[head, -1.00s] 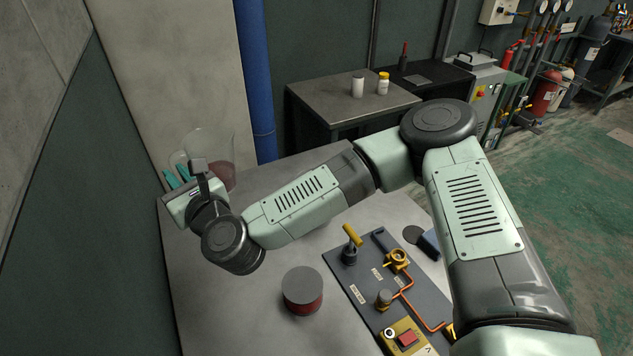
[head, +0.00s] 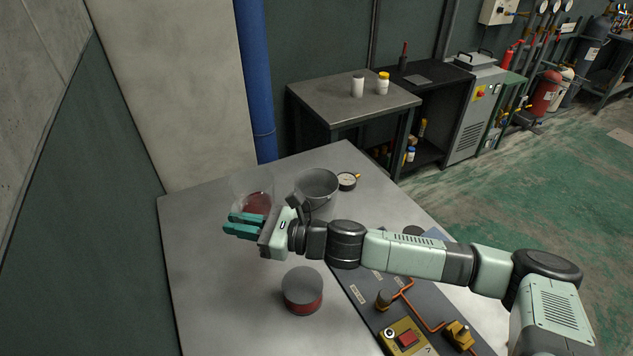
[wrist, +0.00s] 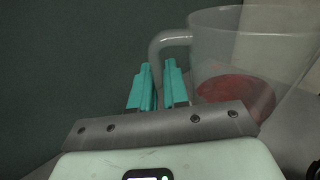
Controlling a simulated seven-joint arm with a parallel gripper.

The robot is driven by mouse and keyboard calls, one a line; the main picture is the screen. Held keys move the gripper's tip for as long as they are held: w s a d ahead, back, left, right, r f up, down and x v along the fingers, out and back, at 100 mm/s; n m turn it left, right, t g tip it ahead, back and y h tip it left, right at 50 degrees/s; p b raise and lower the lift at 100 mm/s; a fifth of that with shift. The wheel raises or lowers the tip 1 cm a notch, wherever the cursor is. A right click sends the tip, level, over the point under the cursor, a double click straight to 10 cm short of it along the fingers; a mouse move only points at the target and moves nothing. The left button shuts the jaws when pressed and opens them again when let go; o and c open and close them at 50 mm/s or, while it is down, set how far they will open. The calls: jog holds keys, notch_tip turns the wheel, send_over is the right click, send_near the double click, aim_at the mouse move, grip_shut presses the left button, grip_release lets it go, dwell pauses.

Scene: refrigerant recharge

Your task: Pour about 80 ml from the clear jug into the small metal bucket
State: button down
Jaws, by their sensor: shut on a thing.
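The clear jug (head: 238,186) with dark red liquid in it is at the far left part of the table. It also shows in the wrist view (wrist: 225,55). My gripper (head: 243,226), with teal fingers, is on the near side of the jug and shut on its handle (wrist: 165,38). I cannot tell whether the jug's base touches the table, nor its exact tilt. The small metal bucket (head: 318,181) stands upright just right of the jug; my wrist covers part of its near side. The inside of the bucket is grey, with no liquid that I can make out.
A round pressure gauge (head: 347,181) lies right of the bucket. A grey-topped red tin (head: 302,289) stands nearer. A dark panel with copper pipe and a yellow box (head: 404,338) is under and before my arm. The table's left side is clear.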

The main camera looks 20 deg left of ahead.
jog(key=w+d+r+n+g+h, duration=0.1)
jog(key=d+r+n+g, duration=0.3)
jog(key=d+r, duration=1.1)
jog(key=shift+m+g, duration=0.4)
notch_tip(320, 180, down, 19)
jog(key=shift+a, duration=0.1)
jog(key=shift+w+r+m, duration=0.1)
jog(key=shift+w+m, duration=0.05)
jog(key=shift+m, duration=0.15)
jog(key=w+a+r+m+p, duration=0.2)
jog(key=w+r+m, duration=0.5)
jog(key=r+m, duration=0.2)
jog(key=shift+w+m+t+y, duration=0.15)
jog(key=shift+m+t+y, duration=0.15)
jog(key=shift+m, duration=0.7)
jog(key=shift+w+a+r+m+p, duration=0.2)
jog(key=shift+w+m+p, duration=0.4)
jog(key=shift+m, duration=0.3)
